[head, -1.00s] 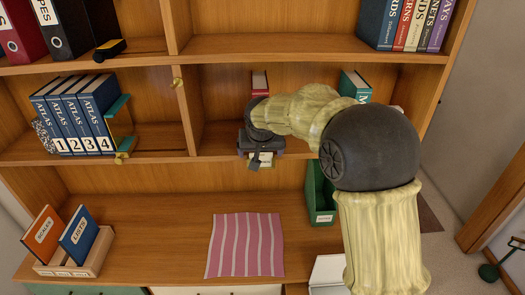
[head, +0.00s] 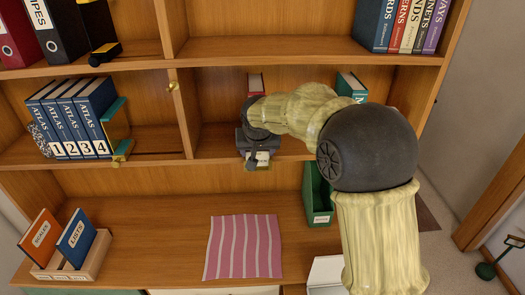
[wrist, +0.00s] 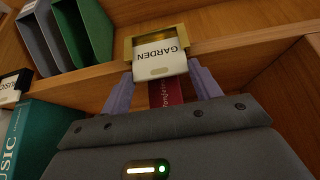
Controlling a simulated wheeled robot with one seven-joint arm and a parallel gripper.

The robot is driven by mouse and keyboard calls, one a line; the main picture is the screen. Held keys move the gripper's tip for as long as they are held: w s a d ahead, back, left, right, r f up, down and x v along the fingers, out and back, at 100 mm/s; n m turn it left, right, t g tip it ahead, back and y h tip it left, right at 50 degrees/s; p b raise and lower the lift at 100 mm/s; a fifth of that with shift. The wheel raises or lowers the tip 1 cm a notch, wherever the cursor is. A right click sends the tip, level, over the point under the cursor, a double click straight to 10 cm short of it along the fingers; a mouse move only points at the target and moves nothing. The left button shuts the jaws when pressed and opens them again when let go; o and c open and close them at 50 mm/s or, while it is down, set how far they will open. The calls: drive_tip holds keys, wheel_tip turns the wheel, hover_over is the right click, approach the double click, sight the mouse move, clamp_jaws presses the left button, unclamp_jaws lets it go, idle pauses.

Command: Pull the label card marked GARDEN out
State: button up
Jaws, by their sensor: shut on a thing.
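The white label card marked GARDEN (wrist: 158,58) shows in the wrist view with its lettering upside down. It stands partly in a brass holder (wrist: 156,32) on the shelf's front edge, and its notched end sticks out of the holder. My gripper (wrist: 162,72) has its two purple fingers at the card's left and right edges and is shut on it. In the head view my gripper (head: 257,158) is at the front edge of the middle shelf, with the pale card (head: 262,156) showing small there.
A red book (wrist: 165,94) shows between the fingers in the wrist view. A teal book (wrist: 38,140) and another label (wrist: 12,88) are at left. In the head view a green box (head: 318,200) stands below right. The desk's pink striped cloth (head: 243,246) lies below.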

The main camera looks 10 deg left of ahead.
drive_tip(key=shift+r+p, duration=0.35)
drive_tip(key=shift+r, duration=0.2)
drive_tip(key=shift+r+p, duration=0.3)
drive_tip(key=shift+r, duration=0.1)
drive_tip(key=shift+w+d+r, duration=0.1)
drive_tip(key=shift+w+r, duration=0.05)
drive_tip(key=shift+r, duration=0.05)
drive_tip(key=shift+s+a+r+p, duration=0.1)
drive_tip(key=shift+r+p, duration=0.3)
drive_tip(key=shift+r, duration=0.05)
drive_tip(key=shift+s+a+r+p, duration=0.1)
drive_tip(key=shift+r+p, duration=0.3)
drive_tip(key=shift+r, duration=0.05)
drive_tip(key=shift+d, duration=0.2)
